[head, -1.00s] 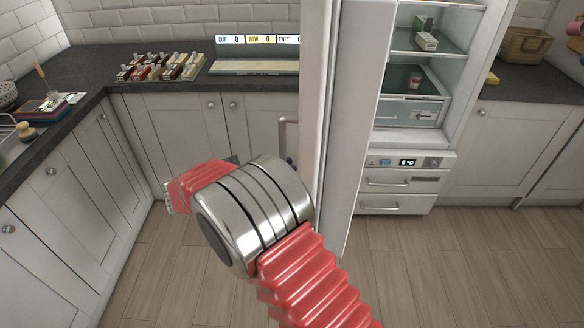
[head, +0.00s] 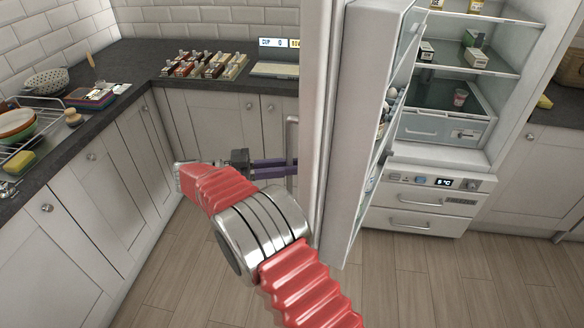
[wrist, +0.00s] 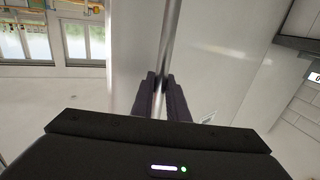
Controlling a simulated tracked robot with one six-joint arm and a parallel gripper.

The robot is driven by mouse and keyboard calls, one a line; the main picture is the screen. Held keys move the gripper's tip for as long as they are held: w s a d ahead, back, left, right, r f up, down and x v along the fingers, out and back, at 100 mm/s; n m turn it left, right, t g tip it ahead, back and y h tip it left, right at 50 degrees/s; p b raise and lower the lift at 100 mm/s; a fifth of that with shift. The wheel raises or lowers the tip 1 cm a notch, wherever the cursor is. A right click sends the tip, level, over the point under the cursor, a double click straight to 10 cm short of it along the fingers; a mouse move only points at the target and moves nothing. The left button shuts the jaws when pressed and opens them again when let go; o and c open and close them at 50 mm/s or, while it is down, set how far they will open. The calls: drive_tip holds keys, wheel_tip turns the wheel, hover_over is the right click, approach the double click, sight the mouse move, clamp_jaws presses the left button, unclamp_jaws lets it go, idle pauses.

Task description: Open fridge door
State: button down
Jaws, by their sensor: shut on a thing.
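The fridge door (head: 350,130) stands wide open in the head view, with its shelved inner side facing right. Its long metal handle (head: 292,135) is on the outer face, at left. My gripper (head: 290,165) reaches the handle from the left with purple fingers. In the wrist view my gripper (wrist: 160,95) has its two dark fingers shut around the handle (wrist: 170,45), one on each side of the bar. The fridge interior (head: 450,95) shows shelves, small cartons and a clear drawer. My red arm hides part of the floor and cupboards.
Drawers (head: 415,205) with a lit display sit below the fridge compartment. Bare wooden floor (head: 420,280) lies in front of the fridge.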

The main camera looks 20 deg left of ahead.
drive_tip(key=shift+w+r, duration=0.15)
drive_tip(key=shift+w, duration=0.15)
drive_tip(key=c, duration=2)
unclamp_jaws()
drive_tip(key=shift+d, duration=0.1)
drive_tip(key=shift+o, duration=1.4)
drive_tip(key=shift+s, duration=0.1)
